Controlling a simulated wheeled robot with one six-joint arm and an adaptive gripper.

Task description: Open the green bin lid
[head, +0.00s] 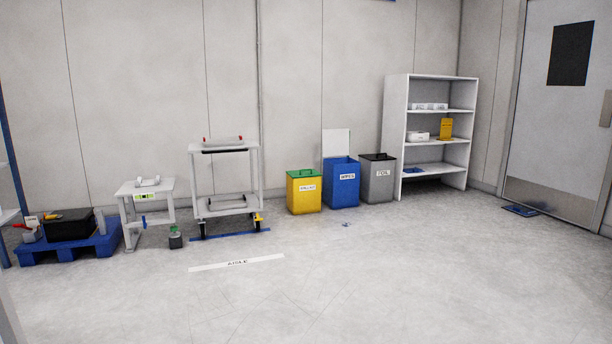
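A yellow bin (304,198) with a white label stands against the back wall, left of the blue bin. Its green lid (304,173) lies flat on top and looks closed, with a small raised handle on it. The label is too small to read surely. My gripper is not in view.
A blue bin (341,191) with a raised white lid (336,142) and a grey bin (378,184) stand to the right, then a white shelf unit (396,135). A white cart (225,212) stands to the left. A small blue item (346,224) lies on the otherwise open floor ahead.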

